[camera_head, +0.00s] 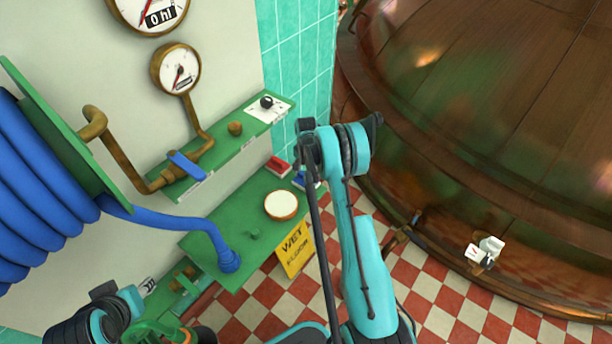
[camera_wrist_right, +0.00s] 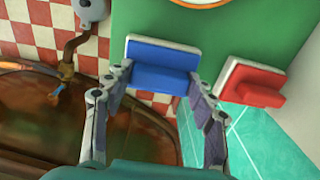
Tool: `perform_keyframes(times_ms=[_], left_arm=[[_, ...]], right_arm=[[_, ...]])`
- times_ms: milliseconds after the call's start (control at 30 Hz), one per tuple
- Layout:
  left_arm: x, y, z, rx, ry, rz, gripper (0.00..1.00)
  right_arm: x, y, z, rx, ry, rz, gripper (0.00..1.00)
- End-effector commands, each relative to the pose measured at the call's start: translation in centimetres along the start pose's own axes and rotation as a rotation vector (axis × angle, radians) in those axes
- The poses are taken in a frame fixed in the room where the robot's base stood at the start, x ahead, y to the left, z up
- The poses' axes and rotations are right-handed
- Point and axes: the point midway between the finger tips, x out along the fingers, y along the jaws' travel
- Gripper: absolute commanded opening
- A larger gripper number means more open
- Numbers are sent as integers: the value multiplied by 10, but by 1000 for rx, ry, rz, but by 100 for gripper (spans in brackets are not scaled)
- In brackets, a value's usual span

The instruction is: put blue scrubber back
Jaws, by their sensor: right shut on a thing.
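The blue scrubber (camera_wrist_right: 160,66) is at the edge of the green shelf (camera_wrist_right: 185,18), with a pale backing on its far side. My right gripper (camera_wrist_right: 160,80) is shut on it, with one finger at each end. In the head view the blue scrubber (camera_head: 301,179) shows only in part, and my right arm hides most of the right gripper. A red scrubber (camera_wrist_right: 252,82) lies just to the right in the wrist view; it also shows in the head view (camera_head: 278,166). My left gripper (camera_head: 105,318) is at the lower left; its fingers are not clear.
The large copper kettle (camera_head: 490,130) stands close on the right. Brass pipes (camera_head: 130,165) run along the wall.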

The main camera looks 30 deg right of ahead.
Motion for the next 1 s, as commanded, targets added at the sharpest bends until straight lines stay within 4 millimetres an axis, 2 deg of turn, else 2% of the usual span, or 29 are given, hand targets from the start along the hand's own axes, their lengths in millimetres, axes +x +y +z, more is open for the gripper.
perform_keyframes(times_ms=[500, 533, 600, 633, 1000], left_arm=[[7, 0, 5, 0, 0, 0, 40], [7, 0, 5, 0, 0, 0, 40], [6, 0, 4, 0, 0, 0, 40], [6, 0, 4, 0, 0, 0, 40], [6, 0, 4, 0, 0, 0, 40]], right_arm=[[9, 0, 0, 0, 0, 0, 10], [9, 0, 0, 0, 0, 0, 58], [8, 0, 0, 0, 0, 0, 77], [8, 0, 0, 0, 0, 0, 80], [4, 0, 0, 0, 0, 0, 80]])
